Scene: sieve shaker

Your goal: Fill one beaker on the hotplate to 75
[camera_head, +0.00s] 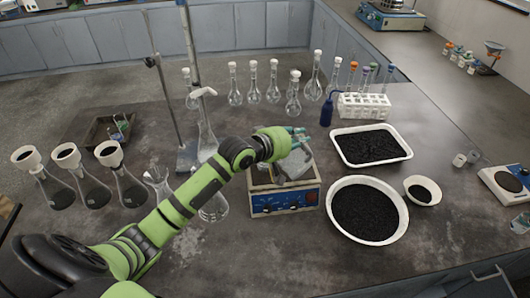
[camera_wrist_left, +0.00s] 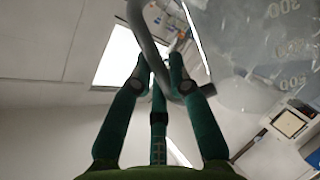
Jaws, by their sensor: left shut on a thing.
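The hotplate (camera_head: 285,203), a low unit with a blue front panel, stands at mid-bench. My left gripper (camera_head: 296,138) is above its back edge. A clear grey vessel (camera_head: 296,165) shows below the gripper, over the hotplate top; I cannot tell whether it touches the plate. In the left wrist view, the green fingers (camera_wrist_left: 157,85) are shut on a curved grey bar like a handle, beside clear glass with printed graduations (camera_wrist_left: 285,45). The liquid level cannot be read. Part of the hotplate top is hidden by my arm. My right gripper is not in view.
Flasks (camera_head: 118,180) with dark contents stand at left, and a glass vessel (camera_head: 214,208) is partly behind my arm. A stand (camera_head: 187,155) and several volumetric flasks (camera_head: 253,85) are behind. A white tray (camera_head: 347,160) and round bowl (camera_head: 331,205) of black grains lie right. The front bench is clear.

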